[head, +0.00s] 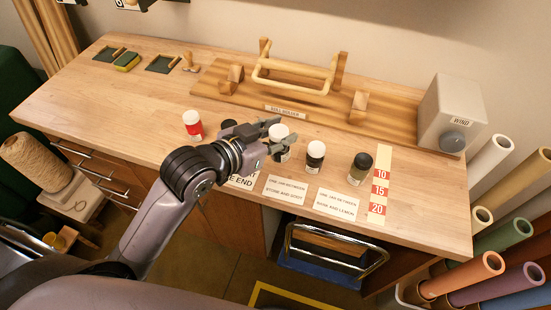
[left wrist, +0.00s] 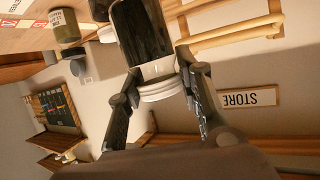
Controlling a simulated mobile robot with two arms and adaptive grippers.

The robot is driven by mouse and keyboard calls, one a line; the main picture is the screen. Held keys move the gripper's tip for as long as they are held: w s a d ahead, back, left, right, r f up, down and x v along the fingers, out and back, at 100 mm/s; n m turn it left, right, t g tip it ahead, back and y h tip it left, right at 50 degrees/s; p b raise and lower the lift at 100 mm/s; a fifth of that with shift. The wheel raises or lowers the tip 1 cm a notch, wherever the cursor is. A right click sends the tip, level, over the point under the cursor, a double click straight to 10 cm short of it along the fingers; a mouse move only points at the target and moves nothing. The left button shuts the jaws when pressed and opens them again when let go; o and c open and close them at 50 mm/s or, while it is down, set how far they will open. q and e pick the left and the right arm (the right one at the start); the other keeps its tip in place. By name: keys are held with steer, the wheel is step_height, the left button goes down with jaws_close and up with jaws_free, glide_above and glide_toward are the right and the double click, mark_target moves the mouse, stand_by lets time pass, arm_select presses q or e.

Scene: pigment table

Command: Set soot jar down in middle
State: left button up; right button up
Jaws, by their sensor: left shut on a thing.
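The jar in my left gripper has a white lid and a dark body, and I take it to be the soot jar (head: 278,131). It also shows in the left wrist view (left wrist: 145,35), dark and close up. My left gripper (head: 268,137) is shut on it, with a finger on either side. The jar is over the front middle of the table (head: 130,95), in the row of jars. I cannot tell whether its base touches the wood. My right gripper is in neither view.
A red jar (head: 193,124) and a dark-topped jar (head: 228,125) stand to the left. Printed cards (head: 286,190) lie in front. A wooden rack (head: 300,88) stands behind.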

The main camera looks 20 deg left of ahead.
arm_select(q)
steer(key=w+a+r+m+g+h+b, duration=0.1)
steer(key=w+a+r+m+h+b, duration=0.1)
steer(key=r, duration=0.4)
steer(key=w+a+r+m+g+h+b, duration=0.1)
steer(key=w+r+m+g+h, duration=0.15)
steer(key=r, duration=0.35)
steer(key=shift+t+y, duration=0.25)
steer(key=shift+t, duration=0.2)
steer(key=shift+f, duration=9.6)
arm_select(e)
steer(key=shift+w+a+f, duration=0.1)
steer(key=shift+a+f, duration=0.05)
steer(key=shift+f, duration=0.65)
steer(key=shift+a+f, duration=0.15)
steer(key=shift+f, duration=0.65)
arm_select(q)
steer(key=shift+f, duration=0.1)
steer(key=o, duration=1.3)
steer(key=shift+c, duration=0.2)
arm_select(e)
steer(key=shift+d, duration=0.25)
